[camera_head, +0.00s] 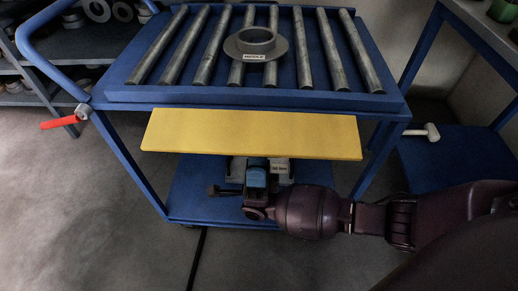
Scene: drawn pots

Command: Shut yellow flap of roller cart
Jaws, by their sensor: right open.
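The blue roller cart (250,96) stands in front of me. Its yellow flap (250,134) sticks out from the front edge below the rollers, as a wide flat panel facing me. My right arm comes in from the right, and my right gripper (256,174) is just below the flap's near edge, around its middle. The gripper is open; its fingertips are partly hidden by the flap, and I cannot tell whether it touches the flap. My left gripper is not in view.
A grey flanged ring (256,44) labelled "MIDDLE" lies on the rollers. Grey objects (280,170) sit around my gripper near the lower shelf (190,190). A red handle (60,123) juts out at the cart's left. A blue side table (455,160) with a mallet (432,132) stands right.

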